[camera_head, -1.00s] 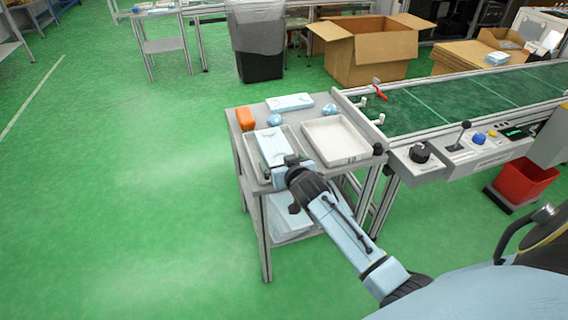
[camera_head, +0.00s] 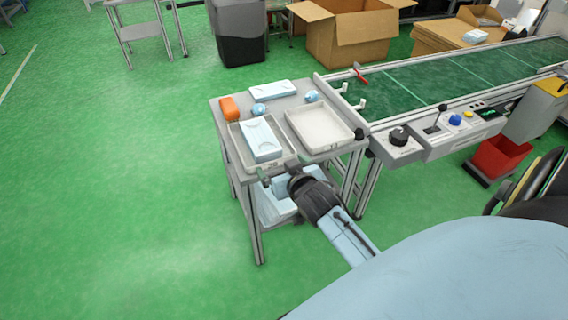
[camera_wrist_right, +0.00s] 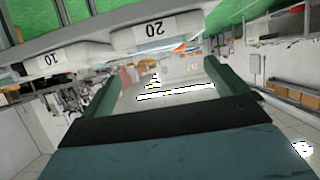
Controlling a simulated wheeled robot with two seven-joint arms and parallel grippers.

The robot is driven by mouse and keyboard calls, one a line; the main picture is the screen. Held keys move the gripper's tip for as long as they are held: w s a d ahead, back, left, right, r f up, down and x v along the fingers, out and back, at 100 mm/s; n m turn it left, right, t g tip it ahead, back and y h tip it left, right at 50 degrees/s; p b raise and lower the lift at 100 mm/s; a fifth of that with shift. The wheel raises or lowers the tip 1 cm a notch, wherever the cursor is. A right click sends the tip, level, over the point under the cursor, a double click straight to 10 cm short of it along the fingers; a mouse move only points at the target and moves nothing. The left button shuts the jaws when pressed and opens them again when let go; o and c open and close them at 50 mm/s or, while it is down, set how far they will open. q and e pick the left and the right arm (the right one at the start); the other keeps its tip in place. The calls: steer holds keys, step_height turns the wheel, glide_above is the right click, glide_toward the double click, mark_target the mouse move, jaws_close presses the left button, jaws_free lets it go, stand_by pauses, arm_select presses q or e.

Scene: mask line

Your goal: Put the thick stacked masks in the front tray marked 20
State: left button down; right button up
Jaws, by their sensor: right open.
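The thick light-blue mask stack (camera_head: 261,138) lies in the left grey tray (camera_head: 284,158) on the small table. The right tray (camera_head: 318,126) beside it looks empty. In the right wrist view, one tray front is marked 20 (camera_wrist_right: 155,30) and another is marked 10 (camera_wrist_right: 55,60). My right gripper (camera_head: 272,180) is in front of and below the left tray's front edge, apart from the stack. In the right wrist view, its fingers (camera_wrist_right: 158,88) are spread with nothing between them. My left gripper is not in view.
A flatter light-blue pack (camera_head: 273,90), an orange object (camera_head: 229,109) and two round blue items (camera_head: 258,109) (camera_head: 312,96) lie behind the trays. A conveyor (camera_head: 440,90) runs to the right. More light-blue packs (camera_head: 275,200) sit on the lower shelf.

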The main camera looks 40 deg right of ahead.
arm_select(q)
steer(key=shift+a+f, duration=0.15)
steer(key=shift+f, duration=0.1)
arm_select(e)
steer(key=s+a+f+n+g, duration=0.1)
steer(key=s+a+f+g, duration=0.1)
steer(key=s+f, duration=0.4)
steer(key=s+a+f+n+g+y, duration=0.1)
steer(key=s+a+f+n+g, duration=0.1)
steer(key=s+f+g, duration=0.3)
steer(key=s+a+f+n+g+y, duration=0.1)
steer(key=s+f+g, duration=0.2)
steer(key=s+f, duration=0.5)
steer(key=s, duration=0.4)
steer(key=shift+s+a+n, duration=0.3)
steer(key=shift+a+n, duration=0.1)
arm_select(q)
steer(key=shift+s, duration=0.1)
arm_select(e)
steer(key=shift+r, duration=0.1)
